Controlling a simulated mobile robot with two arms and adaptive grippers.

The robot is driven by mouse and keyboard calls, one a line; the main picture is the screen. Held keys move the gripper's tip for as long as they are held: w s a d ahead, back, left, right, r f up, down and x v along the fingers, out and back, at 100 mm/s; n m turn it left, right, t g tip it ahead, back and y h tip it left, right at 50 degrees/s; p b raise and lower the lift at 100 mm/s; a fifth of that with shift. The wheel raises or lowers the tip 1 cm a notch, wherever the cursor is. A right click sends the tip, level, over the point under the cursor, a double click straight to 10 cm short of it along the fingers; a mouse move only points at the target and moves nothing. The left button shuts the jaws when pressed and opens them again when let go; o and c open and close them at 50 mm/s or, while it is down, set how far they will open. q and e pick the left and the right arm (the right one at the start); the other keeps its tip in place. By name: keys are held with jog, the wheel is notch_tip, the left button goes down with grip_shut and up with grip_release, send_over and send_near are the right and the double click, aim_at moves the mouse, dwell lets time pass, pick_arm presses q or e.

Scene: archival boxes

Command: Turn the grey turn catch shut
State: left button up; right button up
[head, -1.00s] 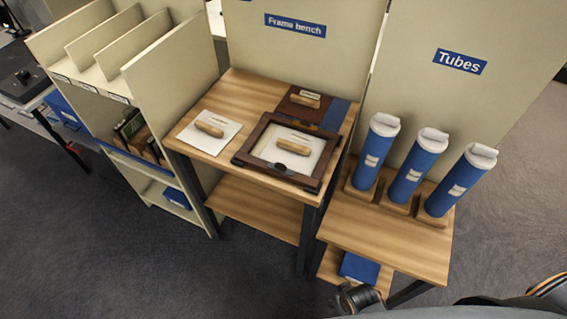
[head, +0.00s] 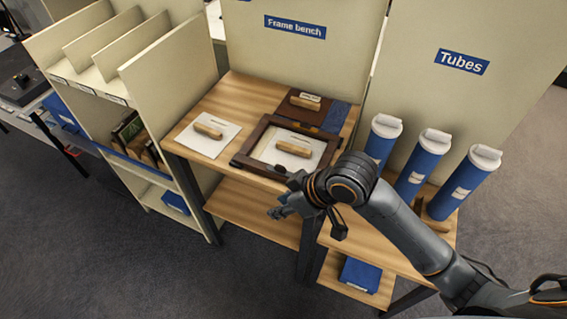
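A dark wooden frame (head: 240,158) lies flat on the frame bench, with a pale panel and a wooden handle block (head: 294,148) inside it. My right gripper (head: 277,211) hangs in front of the bench's front edge, just nearer than the frame, apart from the catch as far as I can see. Its fingers are small and partly hidden, so I cannot tell their opening. My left gripper is not in view.
A white board with a handle (head: 208,132) lies left of the frame; a brown board (head: 304,108) lies behind it. Blue tubes (head: 425,158) stand on the right bench, partly behind my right arm. A slotted shelf unit (head: 172,85) stands left.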

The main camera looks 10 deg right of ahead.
jog(key=w+d+r+n+g, duration=0.1)
jog(key=w+r+n, duration=0.1)
jog(key=w+r, duration=0.3)
jog(key=h, duration=0.2)
send_near(282, 166)
jog(key=shift+g, duration=0.3)
jog(key=x, duration=0.8)
jog(key=shift+w+a+f, duration=0.1)
jog(key=shift+w+f, duration=0.15)
jog(key=shift+f, duration=0.05)
grip_shut()
